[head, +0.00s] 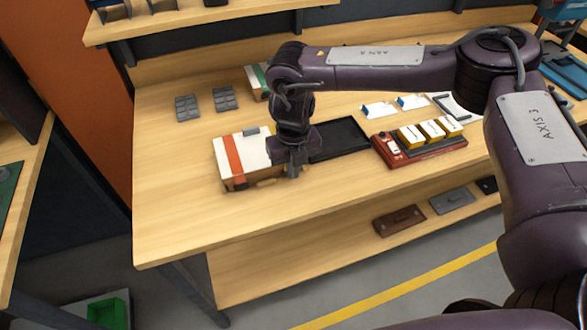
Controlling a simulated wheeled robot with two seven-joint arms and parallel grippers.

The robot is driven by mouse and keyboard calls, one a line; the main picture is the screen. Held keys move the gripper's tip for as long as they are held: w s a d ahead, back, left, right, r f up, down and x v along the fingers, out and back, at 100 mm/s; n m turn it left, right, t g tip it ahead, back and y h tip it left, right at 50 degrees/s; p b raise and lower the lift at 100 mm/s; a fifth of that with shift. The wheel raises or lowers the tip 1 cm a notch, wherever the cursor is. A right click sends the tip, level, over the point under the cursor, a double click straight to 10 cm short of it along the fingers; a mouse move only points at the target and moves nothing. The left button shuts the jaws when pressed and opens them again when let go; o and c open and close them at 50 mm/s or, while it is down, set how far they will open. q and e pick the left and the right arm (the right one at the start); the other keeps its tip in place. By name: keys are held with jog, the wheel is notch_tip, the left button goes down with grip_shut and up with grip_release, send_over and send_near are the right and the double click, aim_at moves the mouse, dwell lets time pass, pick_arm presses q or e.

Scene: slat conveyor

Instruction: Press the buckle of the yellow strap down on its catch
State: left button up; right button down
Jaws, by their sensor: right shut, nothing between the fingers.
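A white-topped case (226,151) with a wooden-coloured front lies on the workbench, left of the middle. An orange-red strap (235,158) runs across its top and down its front. A grey piece (251,131) sits at its back edge, and a tan handle-like part (266,182) shows on its front. My right gripper (292,171) points down at the case's right end, shut and empty, and hides that part. I cannot tell whether the fingers touch the case. My left gripper is out of view.
A black tray (340,139) lies right of the case. A red charger-like unit (386,151) holds several yellow-and-white blocks. Two grey pads (187,108) lie at the back left. The bench's front left is clear; a lower shelf (290,278) holds flat plates.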

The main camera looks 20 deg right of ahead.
jog(key=shift+s+p, duration=0.7)
jog(key=shift+s, duration=0.8)
notch_tip(320, 180, up, 10)
jog(key=p, duration=0.7)
